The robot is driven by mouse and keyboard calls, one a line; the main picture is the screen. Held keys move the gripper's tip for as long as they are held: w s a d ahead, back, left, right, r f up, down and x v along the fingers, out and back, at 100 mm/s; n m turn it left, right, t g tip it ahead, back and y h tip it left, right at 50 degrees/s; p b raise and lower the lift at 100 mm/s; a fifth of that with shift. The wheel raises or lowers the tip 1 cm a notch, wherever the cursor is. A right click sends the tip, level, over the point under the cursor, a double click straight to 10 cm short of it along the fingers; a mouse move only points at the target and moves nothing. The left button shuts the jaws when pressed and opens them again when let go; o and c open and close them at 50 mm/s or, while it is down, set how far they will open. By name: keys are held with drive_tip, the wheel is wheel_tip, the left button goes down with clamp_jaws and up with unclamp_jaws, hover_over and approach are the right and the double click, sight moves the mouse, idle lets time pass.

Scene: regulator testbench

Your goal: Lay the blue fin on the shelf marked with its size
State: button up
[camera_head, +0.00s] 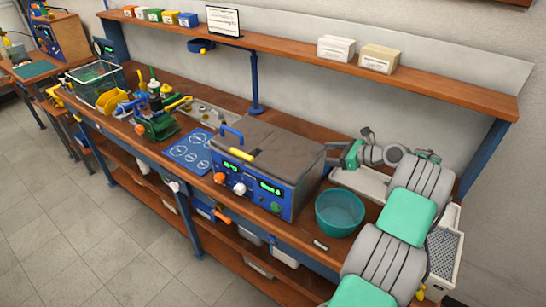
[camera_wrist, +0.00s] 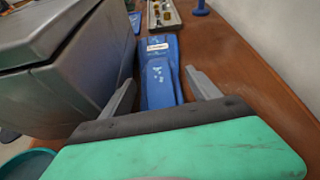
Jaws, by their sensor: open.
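A long blue piece (camera_wrist: 160,88) with a white label, which looks like the blue fin, lies on the wooden bench in the wrist view. Its label is too small to read. My gripper (camera_wrist: 160,78) is open, one grey finger on each side of the near part of this piece in the picture; I cannot tell the height gap. In the head view my gripper (camera_head: 345,157) is at the right rear of the grey-topped blue test box, and the blue piece is hidden there. The upper shelf (camera_head: 290,48) runs along the wall; no size mark is legible.
The blue test box (camera_head: 262,170) stands close left of my gripper. A teal bowl (camera_head: 339,212) stands in front of my arm. A parts tray (camera_wrist: 163,14) lies beyond the blue piece. Lower shelves (camera_head: 225,238) hold bins. A blue post (camera_head: 256,82) supports the upper shelf.

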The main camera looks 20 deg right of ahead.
drive_tip(key=shift+m, duration=0.4)
drive_tip(key=p+x, duration=0.2)
drive_tip(key=x, duration=0.6)
drive_tip(key=shift+s+a+f, duration=0.15)
drive_tip(key=shift+s, duration=0.15)
drive_tip(key=shift+c, duration=0.2)
clamp_jaws()
